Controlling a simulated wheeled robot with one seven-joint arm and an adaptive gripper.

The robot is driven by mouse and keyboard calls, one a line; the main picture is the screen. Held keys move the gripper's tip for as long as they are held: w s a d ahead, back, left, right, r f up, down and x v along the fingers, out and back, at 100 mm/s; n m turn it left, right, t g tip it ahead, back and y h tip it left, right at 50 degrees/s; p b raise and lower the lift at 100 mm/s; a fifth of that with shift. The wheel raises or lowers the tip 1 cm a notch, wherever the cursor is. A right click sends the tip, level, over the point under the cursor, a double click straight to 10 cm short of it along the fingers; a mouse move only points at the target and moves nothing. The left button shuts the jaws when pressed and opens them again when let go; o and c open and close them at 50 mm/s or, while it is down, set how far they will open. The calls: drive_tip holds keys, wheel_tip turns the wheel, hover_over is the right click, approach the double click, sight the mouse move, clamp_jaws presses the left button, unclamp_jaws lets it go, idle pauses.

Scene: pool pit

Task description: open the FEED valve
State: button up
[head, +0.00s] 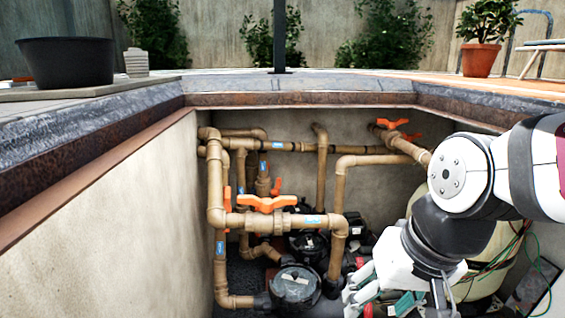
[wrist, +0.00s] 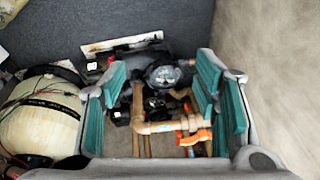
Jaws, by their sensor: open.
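Several valves with orange handles sit on tan pipes in the pit; their blue labels are too small to read, so I cannot tell which is FEED. The nearest orange handle (head: 266,204) lies roughly along the front horizontal pipe (head: 312,222). Another orange handle (head: 227,208) stands upright just left of it. My gripper (head: 378,298) is low at right, apart from the valves. In the wrist view my gripper (wrist: 160,88) is open and empty, teal pads wide apart. Pipes and an orange handle (wrist: 197,137) show beyond and between the fingers.
Black pumps (head: 296,286) stand on the pit floor under the pipes. A pale tank (wrist: 45,118) with loose wires is beside my arm. Pit walls (head: 120,230) and a stone rim (head: 290,86) close the space. More orange handles (head: 392,124) are at back right.

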drive_tip(key=s+d+r+g+h, duration=0.1)
drive_tip(key=s+d+g+h, duration=0.3)
drive_tip(key=s, duration=1.3)
wheel_tip(320, 180, up, 39)
drive_tip(key=d+t+y+p, duration=0.1)
drive_tip(key=t+p, duration=0.3)
drive_tip(key=p, duration=3.3)
drive_tip(key=shift+s+d+r+t+y, duration=0.15)
drive_tip(key=shift+s+d+t+y, duration=0.2)
drive_tip(key=shift+y, duration=0.35)
